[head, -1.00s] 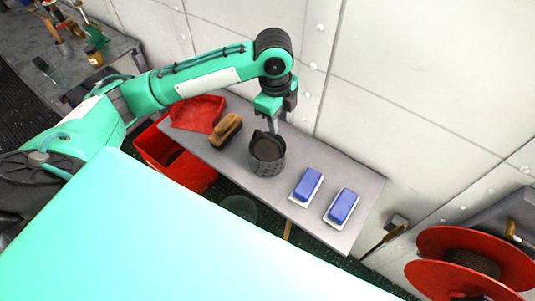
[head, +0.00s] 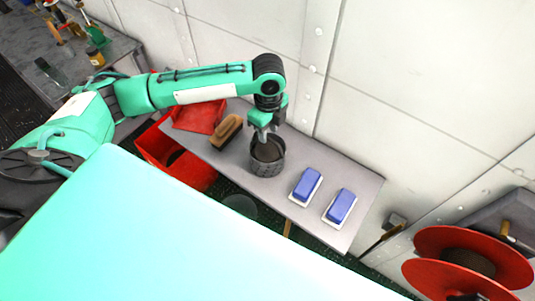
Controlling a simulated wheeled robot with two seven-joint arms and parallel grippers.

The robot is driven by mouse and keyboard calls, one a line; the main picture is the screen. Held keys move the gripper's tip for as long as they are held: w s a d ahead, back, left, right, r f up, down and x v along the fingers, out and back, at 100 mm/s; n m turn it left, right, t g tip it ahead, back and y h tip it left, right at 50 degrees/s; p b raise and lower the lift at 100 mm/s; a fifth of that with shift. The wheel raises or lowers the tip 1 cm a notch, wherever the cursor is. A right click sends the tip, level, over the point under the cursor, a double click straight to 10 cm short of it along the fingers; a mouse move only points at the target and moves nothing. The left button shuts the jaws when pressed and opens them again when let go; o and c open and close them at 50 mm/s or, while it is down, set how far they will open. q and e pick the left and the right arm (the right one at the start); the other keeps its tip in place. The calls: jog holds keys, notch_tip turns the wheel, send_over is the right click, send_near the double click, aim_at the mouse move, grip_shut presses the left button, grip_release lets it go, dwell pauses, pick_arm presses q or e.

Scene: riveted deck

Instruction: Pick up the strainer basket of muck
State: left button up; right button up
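The strainer basket (head: 267,165) is a dark grey, round, perforated tub standing upright on the grey bench. Dark brown muck (head: 267,151) shows inside its open top. My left gripper (head: 264,135) points down at the basket's back rim, on the wall side. Its fingertips overlap the rim in the picture. They are small, and I cannot tell whether they are closed on it. The gripper hides part of the back rim. My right gripper is out of view.
The grey bench (head: 225,160) stands along the white riveted wall. A brown brush (head: 226,131) lies left of the basket, and two blue blocks (head: 307,183) (head: 341,206) on white bases lie right. A red bin (head: 180,168) sits at the left, a red reel (head: 462,262) at lower right.

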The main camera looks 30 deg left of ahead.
pick_arm(q)
jog(key=f, duration=0.1)
jog(key=f+p, duration=0.1)
jog(key=f, duration=0.1)
jog(key=shift+w+a+f+p, duration=0.2)
jog(key=shift+a+f+p, duration=0.05)
jog(key=shift+f+p, duration=0.1)
jog(key=shift+f, duration=0.6)
grip_shut()
jog(key=shift+r, duration=0.1)
dwell(0.5)
